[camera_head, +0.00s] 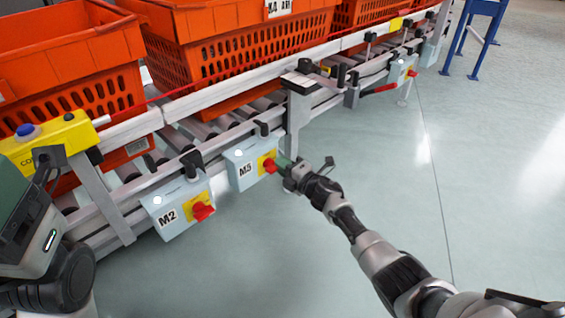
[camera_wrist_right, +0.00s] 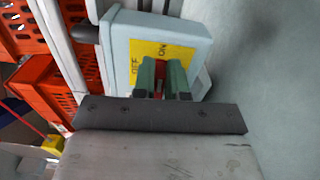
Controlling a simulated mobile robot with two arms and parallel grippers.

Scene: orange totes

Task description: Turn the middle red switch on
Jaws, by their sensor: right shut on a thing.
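The M5 switch box (camera_head: 246,165) is a light blue-grey box on the conveyor rail, with a yellow plate and a red switch (camera_head: 270,165). My right gripper (camera_head: 282,163) reaches it from the right. In the right wrist view the green fingers of my right gripper (camera_wrist_right: 162,78) are shut on the red switch (camera_wrist_right: 160,80), which is mostly hidden between them. The yellow plate (camera_wrist_right: 147,50) there reads OFF and ON. The M2 box (camera_head: 175,212) with its own red switch (camera_head: 203,211) hangs to the left. My left gripper does not show.
Orange totes (camera_head: 240,50) stand on the roller conveyor behind the boxes. A yellow control box (camera_head: 50,145) with a blue button is at the left. Another box with a red handle (camera_head: 380,89) is farther along. The floor (camera_head: 400,170) at right is clear.

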